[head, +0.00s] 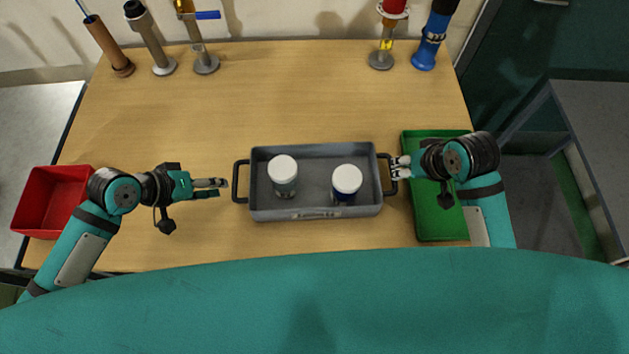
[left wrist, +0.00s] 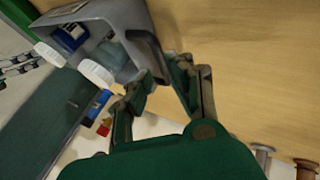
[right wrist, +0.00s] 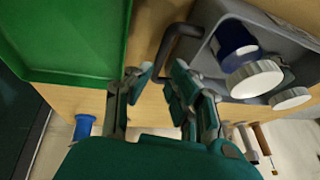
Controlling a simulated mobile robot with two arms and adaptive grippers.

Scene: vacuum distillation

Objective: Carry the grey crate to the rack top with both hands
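The grey crate (head: 315,213) stands on the wooden table with a dark handle at each end. Two white-capped jars (head: 284,172) (head: 347,182) stand in it. My left gripper (head: 215,187) is open just left of the left handle (head: 240,181). In the left wrist view its spread fingers (left wrist: 164,84) point at the crate's end and nothing is gripped. My right gripper (head: 397,168) is at the right handle (head: 391,187). In the right wrist view its fingers (right wrist: 160,80) are apart, with the handle (right wrist: 178,45) near their tips. Whether it touches is unclear.
A green tray (head: 432,222) lies under my right arm, right of the crate. A red bin (head: 52,203) is at the left. Several upright tools on round bases (head: 205,64) (head: 381,60) line the table's back edge. The table (head: 290,95) behind the crate is clear.

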